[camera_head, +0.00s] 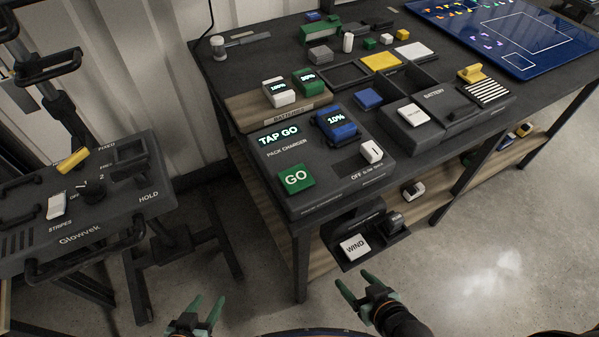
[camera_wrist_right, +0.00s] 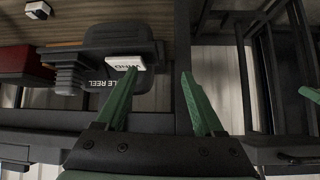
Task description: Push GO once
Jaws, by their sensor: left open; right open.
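The green GO button (camera_head: 295,179) sits at the front left corner of the dark pack charger (camera_head: 335,190) on the workbench. The charger's display (camera_head: 278,136) reads "TAP GO". A blue battery (camera_head: 337,123) showing 10% stands on the charger, and a white slider (camera_head: 371,152) is beside the word OFF. My left gripper (camera_head: 207,311) is open and empty, low in the head view, in front of and below the bench. My right gripper (camera_head: 358,290) is open and empty, below the GO button and apart from it. Its green fingers also show in the right wrist view (camera_wrist_right: 158,95).
A white WIND button (camera_head: 355,247) sits on a lower unit under the bench edge. White and green batteries (camera_head: 279,92) stand on a wooden rack behind the charger. A Glowvek panel (camera_head: 80,215) stands at left. Open floor (camera_head: 480,270) lies at right.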

